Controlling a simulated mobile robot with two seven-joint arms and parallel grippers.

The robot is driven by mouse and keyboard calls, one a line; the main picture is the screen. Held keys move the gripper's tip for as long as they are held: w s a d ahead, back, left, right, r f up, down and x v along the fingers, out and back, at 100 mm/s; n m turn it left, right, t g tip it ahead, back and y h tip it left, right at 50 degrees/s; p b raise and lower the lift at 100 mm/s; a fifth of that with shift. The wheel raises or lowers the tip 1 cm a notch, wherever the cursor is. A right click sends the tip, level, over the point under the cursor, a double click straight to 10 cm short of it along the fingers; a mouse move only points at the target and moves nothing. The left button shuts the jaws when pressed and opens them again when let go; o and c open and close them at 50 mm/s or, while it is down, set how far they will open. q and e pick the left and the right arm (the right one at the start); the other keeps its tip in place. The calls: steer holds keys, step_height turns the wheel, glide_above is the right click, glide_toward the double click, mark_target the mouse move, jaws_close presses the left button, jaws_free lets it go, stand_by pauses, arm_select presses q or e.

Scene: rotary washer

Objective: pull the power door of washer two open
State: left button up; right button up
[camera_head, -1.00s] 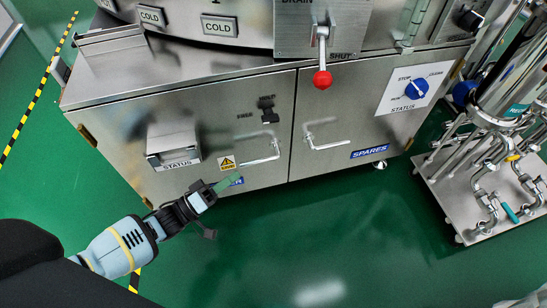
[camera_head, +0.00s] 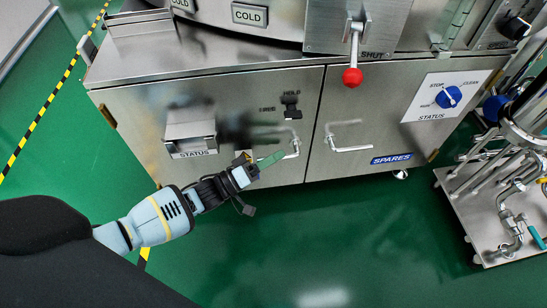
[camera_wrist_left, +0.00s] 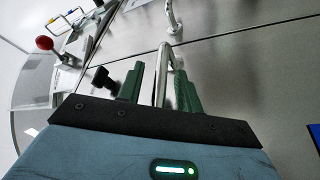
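The left cabinet door (camera_head: 240,98) of the steel washer is shut, flush with the door beside it. Its bent bar handle (camera_head: 296,147) is near its right edge. My left gripper (camera_head: 272,158) reaches in from the left at this handle and covers the door's lower labels. In the left wrist view the handle bar (camera_wrist_left: 163,62) stands between the two green fingers of my left gripper (camera_wrist_left: 160,75). The fingers are apart, with gaps to the bar. My right gripper is not in view.
The right door (camera_head: 390,120), marked SPARES, has its own handle (camera_head: 349,149). A red-knobbed lever (camera_head: 352,77) hangs above. A status box (camera_head: 190,135) juts from the left door. A pipe skid (camera_head: 500,200) stands at the right. Green floor (camera_head: 330,240) in front is clear.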

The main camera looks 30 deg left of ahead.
arm_select(q)
steer(key=shift+c, duration=0.2)
jaws_close()
steer(key=shift+d, duration=0.1)
